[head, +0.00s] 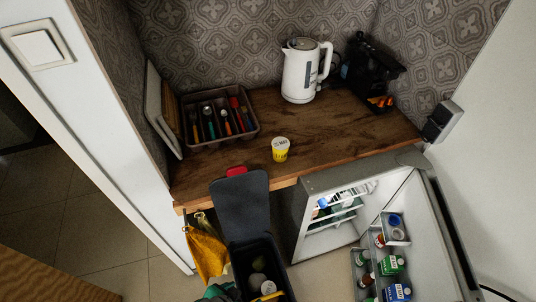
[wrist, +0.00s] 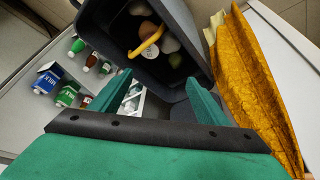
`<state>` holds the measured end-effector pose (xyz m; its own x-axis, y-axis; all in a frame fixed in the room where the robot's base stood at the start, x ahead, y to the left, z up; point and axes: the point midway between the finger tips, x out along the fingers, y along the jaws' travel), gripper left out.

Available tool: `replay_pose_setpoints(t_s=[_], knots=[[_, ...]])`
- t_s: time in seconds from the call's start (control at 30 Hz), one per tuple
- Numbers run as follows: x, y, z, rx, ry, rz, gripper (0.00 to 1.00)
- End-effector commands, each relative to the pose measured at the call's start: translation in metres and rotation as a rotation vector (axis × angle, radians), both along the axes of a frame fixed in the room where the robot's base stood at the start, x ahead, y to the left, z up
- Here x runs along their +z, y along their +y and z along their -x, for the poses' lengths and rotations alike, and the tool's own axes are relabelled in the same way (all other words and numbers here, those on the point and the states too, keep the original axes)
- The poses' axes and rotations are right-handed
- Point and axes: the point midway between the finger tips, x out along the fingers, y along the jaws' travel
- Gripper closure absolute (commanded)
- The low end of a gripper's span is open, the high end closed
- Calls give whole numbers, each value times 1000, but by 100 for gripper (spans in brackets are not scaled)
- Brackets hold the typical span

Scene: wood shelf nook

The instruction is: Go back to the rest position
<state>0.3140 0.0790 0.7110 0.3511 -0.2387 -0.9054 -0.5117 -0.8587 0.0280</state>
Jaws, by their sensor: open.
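My gripper (wrist: 157,98) is open in the wrist view, its two green fingers apart with nothing held between them. In the head view only a green part of my arm shows at the bottom edge, beside the bin. The dark bin (head: 243,262) stands in front of the counter with its lid (head: 242,207) raised. In the wrist view the bin (wrist: 104,22) is just beyond the fingertips, with round items and a yellow piece inside.
The fridge (head: 318,227) stands open at right, its door shelves (head: 366,262) holding cartons and bottles. Yellow cloths (head: 206,254) hang left of the bin. On the wooden counter (head: 345,130) are a yellow-white cup (head: 281,150), a kettle (head: 300,75), a utensil tray (head: 252,135) and a coffee machine (head: 366,66).

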Motion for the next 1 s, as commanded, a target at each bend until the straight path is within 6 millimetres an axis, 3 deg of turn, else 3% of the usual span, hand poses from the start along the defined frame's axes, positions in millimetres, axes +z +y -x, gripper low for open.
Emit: replay_pose_setpoints(t_s=[0.17, 0.47, 0.67, 1.0], knots=[[2, 3, 27, 80, -104, 61, 31], [24, -14, 62, 203, -308, 149, 31], [52, -34, 77, 293, -465, 195, 31], [120, -70, 83, 452, -759, 229, 31]])
